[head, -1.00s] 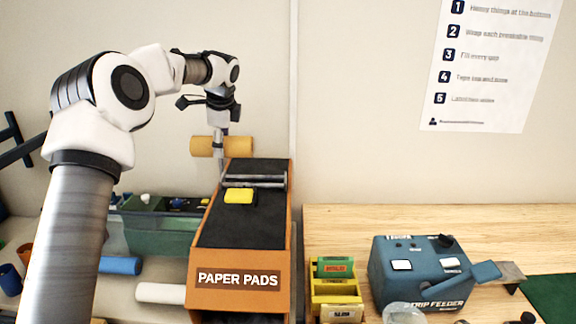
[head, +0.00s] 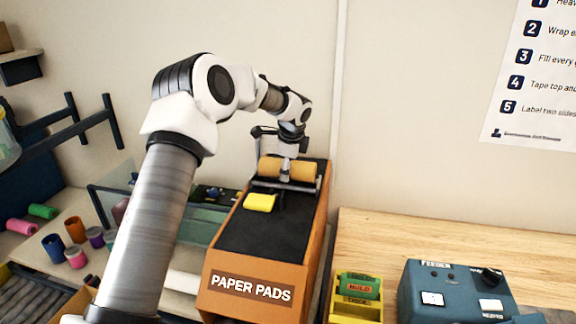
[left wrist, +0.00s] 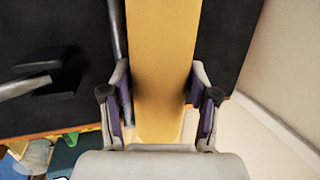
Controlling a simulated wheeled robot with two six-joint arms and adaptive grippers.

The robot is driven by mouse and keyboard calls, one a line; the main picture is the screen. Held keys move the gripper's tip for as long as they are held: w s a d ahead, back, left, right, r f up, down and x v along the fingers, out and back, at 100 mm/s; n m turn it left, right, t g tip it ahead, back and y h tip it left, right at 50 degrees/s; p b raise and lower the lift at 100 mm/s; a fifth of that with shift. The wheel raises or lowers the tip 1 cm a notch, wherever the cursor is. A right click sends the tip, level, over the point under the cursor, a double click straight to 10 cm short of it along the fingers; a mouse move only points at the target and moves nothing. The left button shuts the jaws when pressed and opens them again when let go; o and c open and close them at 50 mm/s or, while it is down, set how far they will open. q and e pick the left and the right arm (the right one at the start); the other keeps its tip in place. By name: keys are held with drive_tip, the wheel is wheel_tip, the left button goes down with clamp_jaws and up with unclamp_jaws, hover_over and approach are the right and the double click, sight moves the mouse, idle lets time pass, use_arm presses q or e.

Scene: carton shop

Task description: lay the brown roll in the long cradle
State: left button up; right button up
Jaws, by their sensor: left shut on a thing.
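The brown roll (head: 304,171), a tan cylinder, lies crosswise at the far end of the orange PAPER PADS box. My left gripper (head: 286,172) is shut around its middle from above. In the left wrist view the roll (left wrist: 161,50) runs between the two fingers of the gripper (left wrist: 160,95). A pair of metal bars on the box top looks like the long cradle; its near bar (head: 270,186) shows just in front of the roll. In the wrist view a bar (left wrist: 117,25) runs along the roll's left side. I cannot tell whether the roll touches the bars. My right gripper is out of view.
A yellow block (head: 260,202) lies on the black top of the PAPER PADS box (head: 250,292). Right of it are a yellow bin (head: 357,312) and a blue feeder (head: 452,292). Small coloured rolls stand at left. The wall is close behind the box.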

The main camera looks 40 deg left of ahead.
use_arm(q)
drive_tip(key=shift+s+d+r, duration=0.1)
drive_tip(key=shift+s+r, duration=0.1)
drive_tip(key=shift+s, duration=0.25)
drive_tip(key=shift+s+d+r, duration=0.1)
drive_tip(key=shift+s+r, duration=0.1)
drive_tip(key=shift+s, duration=0.2)
drive_tip(key=shift+f, duration=0.15)
drive_tip(key=shift+w+a+f, duration=0.1)
drive_tip(key=shift+w+f, duration=0.35)
drive_tip(key=shift+f, duration=0.1)
drive_tip(key=o, duration=1.2)
drive_tip(key=shift+w+f, duration=0.1)
drive_tip(key=shift+f, duration=0.05)
drive_tip(key=shift+o, duration=1.3)
drive_tip(key=shift+s+r, duration=0.3)
drive_tip(key=shift+s, duration=0.1)
drive_tip(key=shift+w, duration=0.1)
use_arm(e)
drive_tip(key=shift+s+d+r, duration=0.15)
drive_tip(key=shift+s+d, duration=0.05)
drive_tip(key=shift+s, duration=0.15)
use_arm(q)
drive_tip(key=b+v, duration=0.2)
drive_tip(key=v, duration=1.1)
drive_tip(key=shift+w, duration=0.15)
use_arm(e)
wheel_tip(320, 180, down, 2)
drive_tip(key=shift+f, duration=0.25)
